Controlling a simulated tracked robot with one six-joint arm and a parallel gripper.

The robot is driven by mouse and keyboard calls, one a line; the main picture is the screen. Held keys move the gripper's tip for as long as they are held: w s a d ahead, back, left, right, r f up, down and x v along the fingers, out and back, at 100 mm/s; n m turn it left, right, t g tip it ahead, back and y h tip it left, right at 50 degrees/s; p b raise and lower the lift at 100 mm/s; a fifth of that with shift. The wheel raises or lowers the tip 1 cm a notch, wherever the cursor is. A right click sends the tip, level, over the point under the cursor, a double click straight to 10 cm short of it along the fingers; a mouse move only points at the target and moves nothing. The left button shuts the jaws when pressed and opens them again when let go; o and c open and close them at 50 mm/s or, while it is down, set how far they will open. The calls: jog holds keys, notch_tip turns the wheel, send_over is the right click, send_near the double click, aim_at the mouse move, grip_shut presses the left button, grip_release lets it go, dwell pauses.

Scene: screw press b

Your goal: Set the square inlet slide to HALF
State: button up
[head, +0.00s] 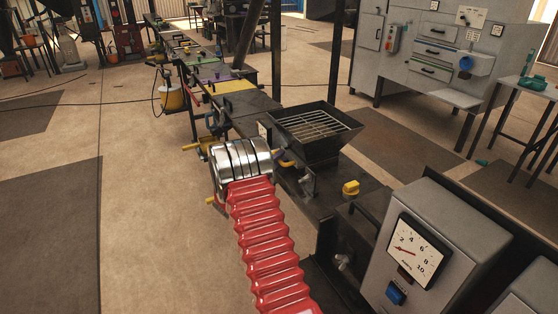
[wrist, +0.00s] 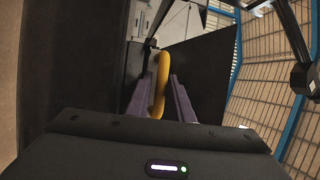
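A dark square hopper (head: 312,130) with a grate across its top stands on the machine line in the head view. A yellow handle (head: 287,163) shows low at its left side, partly hidden by my wrist. My gripper (head: 279,153) reaches to this handle; its fingers are mostly hidden there. In the wrist view, a yellow loop handle (wrist: 160,80) stands upright between the two purple fingers of my gripper (wrist: 161,92). The fingers lie close on both sides of it; whether both touch is unclear. No slide marking is legible.
A yellow knob (head: 351,188) sits on the machine to the right of the hopper. A grey gauge box (head: 425,250) stands at the front right. A dark post (head: 336,55) rises behind the hopper. Open floor (head: 130,190) lies to the left.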

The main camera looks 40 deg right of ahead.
jog(key=shift+c, duration=0.2)
grip_shut()
dwell(0.4)
